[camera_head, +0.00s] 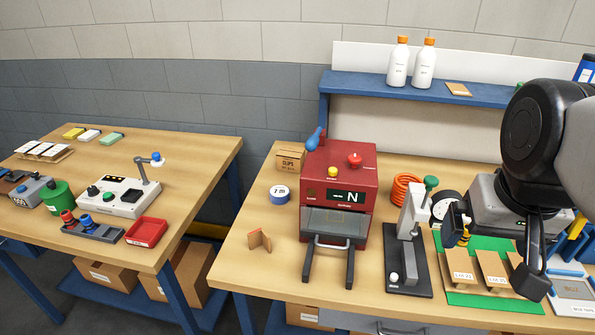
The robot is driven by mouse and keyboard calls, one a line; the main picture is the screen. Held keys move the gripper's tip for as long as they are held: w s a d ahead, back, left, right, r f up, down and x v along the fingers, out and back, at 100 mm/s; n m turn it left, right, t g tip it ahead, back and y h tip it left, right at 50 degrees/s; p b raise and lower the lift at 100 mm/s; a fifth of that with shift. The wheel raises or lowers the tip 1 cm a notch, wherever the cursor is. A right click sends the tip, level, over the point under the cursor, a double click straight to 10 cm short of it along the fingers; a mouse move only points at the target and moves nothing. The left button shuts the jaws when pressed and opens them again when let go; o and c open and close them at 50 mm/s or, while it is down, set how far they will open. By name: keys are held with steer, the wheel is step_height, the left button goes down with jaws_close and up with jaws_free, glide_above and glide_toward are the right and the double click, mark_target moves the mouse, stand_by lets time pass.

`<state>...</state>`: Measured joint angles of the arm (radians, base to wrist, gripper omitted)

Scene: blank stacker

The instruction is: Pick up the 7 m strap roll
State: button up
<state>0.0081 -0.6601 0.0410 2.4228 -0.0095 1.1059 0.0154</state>
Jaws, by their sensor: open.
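A short blue roll (279,193) with a white face lies on the right workbench, left of the red machine. Its small label appears to read "7 m". My gripper (496,255) is at the right of the view, above the green mat and well to the right of the roll. Its fingers are apart, with nothing visible held between them. The red machine stands between the roll and my gripper.
The red machine (340,180) has a front handle. A cardboard clips box (290,158) stands behind the roll, and a small brown bracket (259,239) lies in front. A grey press (408,262) and an orange coil (405,190) stand right of the machine. Bench left of the bracket is clear.

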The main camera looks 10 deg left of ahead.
steer(key=w+a+r+n+h, duration=0.2)
steer(key=w+a+n, duration=0.25)
steer(key=w, duration=0.35)
steer(key=w+a+r+n+t+h, duration=0.1)
steer(key=w+a+r+n+h, duration=0.1)
steer(key=w+a+n, duration=0.45)
steer(key=w+a+r+n+h, duration=0.2)
steer(key=w+n, duration=0.2)
steer(key=w, duration=0.5)
steer(key=w+a+f+n+t+h, duration=0.15)
steer(key=w+a+n, duration=0.25)
steer(key=a, duration=0.6)
steer(key=w+a+f+n+t, duration=0.1)
steer(key=w+a+n+t, duration=0.3)
steer(key=a, duration=0.7)
steer(key=w+a+f+n+t+h, duration=0.1)
steer(key=w+a+n, duration=0.35)
steer(key=a, duration=0.55)
glide_toward(280, 194)
steer(key=shift+w+d+f+n, duration=0.1)
steer(key=shift+w+n, duration=0.35)
steer(key=shift+w, duration=0.8)
steer(key=shift+f, duration=0.25)
